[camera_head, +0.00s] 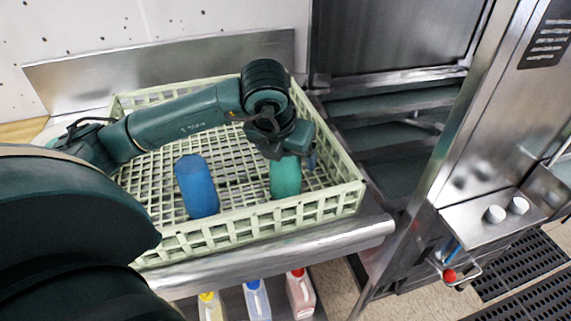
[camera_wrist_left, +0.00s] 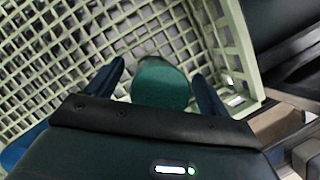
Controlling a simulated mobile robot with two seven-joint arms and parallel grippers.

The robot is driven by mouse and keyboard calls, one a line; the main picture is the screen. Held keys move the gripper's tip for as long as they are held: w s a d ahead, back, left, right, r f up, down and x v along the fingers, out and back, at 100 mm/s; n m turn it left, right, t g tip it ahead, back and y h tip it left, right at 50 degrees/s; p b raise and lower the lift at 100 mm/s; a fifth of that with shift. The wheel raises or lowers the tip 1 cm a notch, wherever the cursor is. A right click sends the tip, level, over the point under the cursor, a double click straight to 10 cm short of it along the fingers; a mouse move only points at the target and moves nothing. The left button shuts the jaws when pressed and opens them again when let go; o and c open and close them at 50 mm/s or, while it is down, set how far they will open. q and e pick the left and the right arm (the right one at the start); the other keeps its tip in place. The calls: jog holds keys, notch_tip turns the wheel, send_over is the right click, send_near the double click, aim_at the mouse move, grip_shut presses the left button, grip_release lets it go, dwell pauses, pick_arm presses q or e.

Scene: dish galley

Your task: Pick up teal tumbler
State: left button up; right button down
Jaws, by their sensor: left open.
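The teal tumbler (camera_head: 286,179) stands in the pale green crate, near its right front corner. My left gripper (camera_head: 290,160) is over it from above, and the gripper hides part of its top. In the left wrist view the tumbler (camera_wrist_left: 160,84) lies between the two dark fingers of the open left gripper (camera_wrist_left: 158,85), with a gap visible on each side. I cannot tell how far down the fingers reach along it. My right gripper is not in view.
A blue tumbler (camera_head: 197,187) stands in the crate (camera_head: 262,222) left of the teal one. The crate sits on a metal counter (camera_head: 330,241). A steel dishwasher (camera_head: 490,110) stands to the right. Several bottles (camera_head: 257,299) are below the counter.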

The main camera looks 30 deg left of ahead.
pick_arm(q)
jog(key=shift+f, duration=0.1)
jog(key=c, duration=1.1)
